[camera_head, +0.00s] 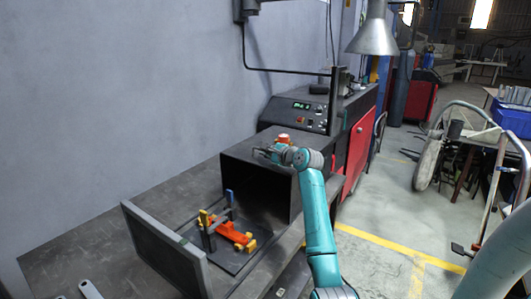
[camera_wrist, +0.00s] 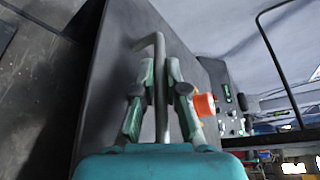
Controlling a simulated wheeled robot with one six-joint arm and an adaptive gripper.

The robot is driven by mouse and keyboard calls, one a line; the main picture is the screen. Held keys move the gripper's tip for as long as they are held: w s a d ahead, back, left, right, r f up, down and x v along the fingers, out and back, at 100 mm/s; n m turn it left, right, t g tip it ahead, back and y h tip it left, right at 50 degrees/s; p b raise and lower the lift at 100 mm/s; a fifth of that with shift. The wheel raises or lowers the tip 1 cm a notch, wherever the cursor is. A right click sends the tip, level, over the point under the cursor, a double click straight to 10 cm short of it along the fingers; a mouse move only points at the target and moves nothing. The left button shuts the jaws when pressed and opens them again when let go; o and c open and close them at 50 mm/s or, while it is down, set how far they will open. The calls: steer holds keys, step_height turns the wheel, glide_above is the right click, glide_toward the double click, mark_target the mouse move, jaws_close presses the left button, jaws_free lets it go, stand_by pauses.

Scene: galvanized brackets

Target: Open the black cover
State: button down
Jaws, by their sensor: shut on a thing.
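The black cover (camera_head: 233,172) is a box-like hood on the workbench, with its dark open side facing front left. Its dark surface fills the middle left of the wrist view (camera_wrist: 112,62). My gripper (camera_head: 263,151) is at the top of the cover, and in the wrist view its fingers (camera_wrist: 160,70) are shut on a grey bent bar handle (camera_wrist: 147,42). The handle is too small to make out in the head view. An orange fixture (camera_head: 232,235) stands on a dark plate in front of the open side, uncovered.
A grey upright panel (camera_head: 165,252) stands at the plate's left end. A control panel (camera_head: 300,113) is behind the cover. An orange-red knob (camera_wrist: 204,104) is close to my right finger in the wrist view. The bench (camera_head: 75,245) has bare room at left; tools lie at its front.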

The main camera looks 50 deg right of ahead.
steer(key=shift+d, duration=0.1)
steer(key=c, duration=1.2)
jaws_free()
steer(key=shift+s, duration=0.15)
step_height(320, 180, up, 2)
steer(key=r, duration=0.1)
glide_above(286, 172)
steer(key=shift+f, duration=0.25)
